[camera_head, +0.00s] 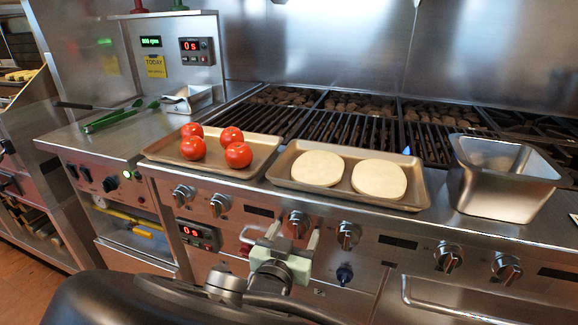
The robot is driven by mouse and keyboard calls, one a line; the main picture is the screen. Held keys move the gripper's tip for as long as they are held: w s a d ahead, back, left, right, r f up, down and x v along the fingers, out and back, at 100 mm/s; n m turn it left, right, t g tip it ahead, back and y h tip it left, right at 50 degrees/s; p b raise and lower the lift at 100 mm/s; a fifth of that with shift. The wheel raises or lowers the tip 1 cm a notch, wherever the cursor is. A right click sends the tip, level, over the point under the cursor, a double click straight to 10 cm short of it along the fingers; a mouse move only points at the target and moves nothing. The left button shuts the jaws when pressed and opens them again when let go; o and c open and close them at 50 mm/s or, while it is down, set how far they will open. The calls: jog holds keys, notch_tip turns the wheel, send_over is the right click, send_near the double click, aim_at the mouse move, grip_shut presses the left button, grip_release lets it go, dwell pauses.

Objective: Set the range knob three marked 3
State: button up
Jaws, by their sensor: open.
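A row of silver range knobs runs along the front panel below the grill. The third from the left, a range knob (299,221), sits just above and between the fingertips of my gripper (292,236). Its number and pointer are too small to read. My gripper is open and empty, its fingers pointing up toward the panel. I cannot tell whether they touch the knob. Other range knobs are at the left (183,195), beside it (220,205), and to the right (348,235).
A tray of tomatoes (262,153) and a tray with two pale discs (418,187) lie on the ledge above the panel. A steel pan (495,205) stands at the right. A small blue-black knob (345,273) sits lower right of my gripper. An oven handle (470,310) sticks out at the lower right.

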jog(key=c, duration=1)
jog(key=shift+r+n+p, duration=0.1)
jog(key=shift+n+p, duration=0.2)
jog(key=shift+p, duration=0.1)
jog(key=n+p, duration=0.2)
jog(key=n, duration=0.1)
jog(key=n+p, duration=0.3)
jog(key=n, duration=0.2)
